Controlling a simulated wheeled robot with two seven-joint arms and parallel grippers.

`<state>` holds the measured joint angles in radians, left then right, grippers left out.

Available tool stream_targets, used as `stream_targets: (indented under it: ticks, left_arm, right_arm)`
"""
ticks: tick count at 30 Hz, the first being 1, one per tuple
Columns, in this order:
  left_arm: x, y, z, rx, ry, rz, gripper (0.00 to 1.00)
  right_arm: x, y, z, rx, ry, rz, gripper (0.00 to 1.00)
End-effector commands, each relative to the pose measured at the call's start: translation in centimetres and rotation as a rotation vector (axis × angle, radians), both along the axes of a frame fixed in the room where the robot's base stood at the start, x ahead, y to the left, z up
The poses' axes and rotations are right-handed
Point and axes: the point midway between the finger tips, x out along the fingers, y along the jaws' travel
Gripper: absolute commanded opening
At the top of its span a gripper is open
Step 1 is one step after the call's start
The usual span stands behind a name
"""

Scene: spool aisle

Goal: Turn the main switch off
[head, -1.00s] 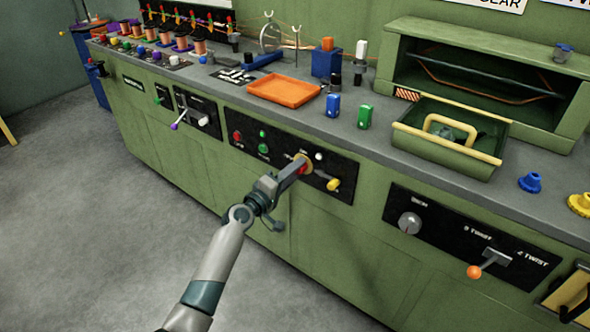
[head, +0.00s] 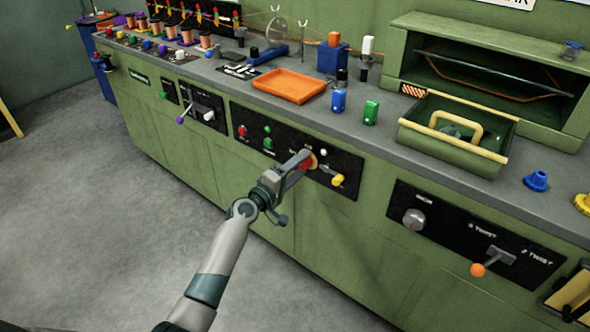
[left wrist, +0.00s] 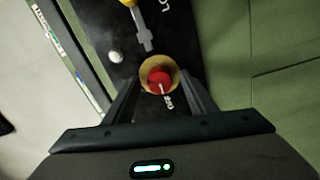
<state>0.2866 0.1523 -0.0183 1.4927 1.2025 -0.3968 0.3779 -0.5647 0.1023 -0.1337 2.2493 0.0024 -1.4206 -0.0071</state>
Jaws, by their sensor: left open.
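The main switch is a red rotary knob (left wrist: 160,79) with a pale pointer line, set on a round yellow plate (left wrist: 147,84) on a black panel (head: 343,179). In the head view the knob (head: 306,164) is partly hidden by my left gripper (head: 304,163). In the left wrist view the fingers of my left gripper (left wrist: 160,95) are apart, one on each side of the knob's near part. I cannot tell whether they touch it. My right gripper is not in view.
A yellow-handled lever (head: 338,180) and a white button (head: 324,152) sit close to the switch. Red and green buttons (head: 268,143) are to its left. An orange tray (head: 290,86) and a green drawer box (head: 455,140) stand on the counter above.

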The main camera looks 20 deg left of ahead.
Motion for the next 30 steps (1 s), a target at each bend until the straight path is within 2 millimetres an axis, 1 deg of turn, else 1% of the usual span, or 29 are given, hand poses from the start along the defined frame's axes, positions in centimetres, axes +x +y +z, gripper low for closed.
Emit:
stream_targets:
  ticks: [5, 8, 11, 14, 18, 22, 27, 30]
  left_arm:
    - [-0.6, 0.2, -0.1, 0.001, 0.001, 0.000, 0.51]
    - [-1.4, 0.5, -0.1, 0.001, 0.001, 0.000, 0.51]
    - [-2.6, 0.9, -0.1, 0.003, 0.001, 0.000, 0.51]
    - [-4.1, 1.5, -0.1, 0.002, 0.002, 0.000, 0.51]
    - [-6.8, 2.5, -0.2, 0.002, 0.003, 0.000, 0.51]
    - [-9.3, 3.4, -0.2, 0.003, 0.002, 0.001, 0.51]
    - [-12.4, 4.6, -0.2, 0.003, 0.001, 0.000, 0.51]
    - [-14.0, 5.1, -0.2, 0.001, 0.002, -0.001, 0.51]
  right_arm:
    - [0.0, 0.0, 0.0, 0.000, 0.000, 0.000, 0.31]
    - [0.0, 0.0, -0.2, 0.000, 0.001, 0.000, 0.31]
    - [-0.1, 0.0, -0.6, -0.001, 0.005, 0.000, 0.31]
    - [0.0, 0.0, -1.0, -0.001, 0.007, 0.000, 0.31]
    - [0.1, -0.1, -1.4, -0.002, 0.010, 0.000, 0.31]
    - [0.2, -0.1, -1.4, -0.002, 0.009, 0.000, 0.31]
    - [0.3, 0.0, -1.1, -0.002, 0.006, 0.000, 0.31]
    - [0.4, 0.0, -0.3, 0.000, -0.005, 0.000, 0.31]
